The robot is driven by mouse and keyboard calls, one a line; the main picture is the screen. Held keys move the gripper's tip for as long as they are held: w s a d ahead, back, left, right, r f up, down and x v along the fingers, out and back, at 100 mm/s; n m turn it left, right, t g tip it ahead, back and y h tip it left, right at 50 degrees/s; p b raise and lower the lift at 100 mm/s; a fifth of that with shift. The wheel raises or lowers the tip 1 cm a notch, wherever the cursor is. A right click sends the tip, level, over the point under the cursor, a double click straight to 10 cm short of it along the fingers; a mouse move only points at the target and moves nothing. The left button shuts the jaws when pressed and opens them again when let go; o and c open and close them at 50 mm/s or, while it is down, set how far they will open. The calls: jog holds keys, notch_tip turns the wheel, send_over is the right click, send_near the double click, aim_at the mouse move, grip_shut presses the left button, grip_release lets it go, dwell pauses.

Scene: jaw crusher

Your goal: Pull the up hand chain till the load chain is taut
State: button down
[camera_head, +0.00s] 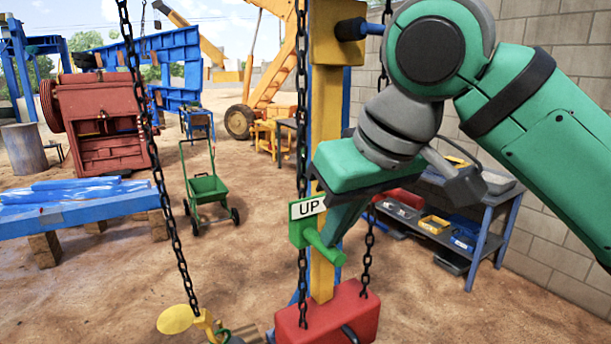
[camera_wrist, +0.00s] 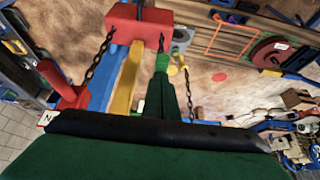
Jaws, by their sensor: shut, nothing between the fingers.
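A black chain (camera_head: 302,110) hangs down past a green bracket with a white UP sign (camera_head: 307,207) and a green peg-like handle (camera_head: 325,249). A second chain (camera_head: 368,245) hangs to its right, and both reach the red block (camera_head: 345,305). Another long chain (camera_head: 160,165) at left runs down to a yellow fitting (camera_head: 200,322), with slack or tautness unclear. My gripper (camera_head: 333,236) is shut and empty, right beside the green handle; contact cannot be told. In the wrist view its fingers (camera_wrist: 162,80) point towards the red block (camera_wrist: 138,22), with chains on both sides.
A yellow post (camera_head: 325,150) stands behind the handle. At right are a tool bench (camera_head: 490,205) and block wall. A blue beam stack (camera_head: 80,200) and green cart (camera_head: 207,188) stand at left. A red handle (camera_wrist: 60,85) shows left in the wrist view.

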jog(key=shift+f, duration=1.1)
jog(key=s+d, duration=0.3)
jog(key=s, duration=0.1)
jog(key=shift+r, duration=0.3)
jog(key=v, duration=0.6)
jog(key=shift+s+d, duration=0.25)
jog(key=shift+s, duration=0.1)
jog(key=shift+s+f, duration=0.1)
jog(key=shift+f, duration=0.05)
dwell(3.6)
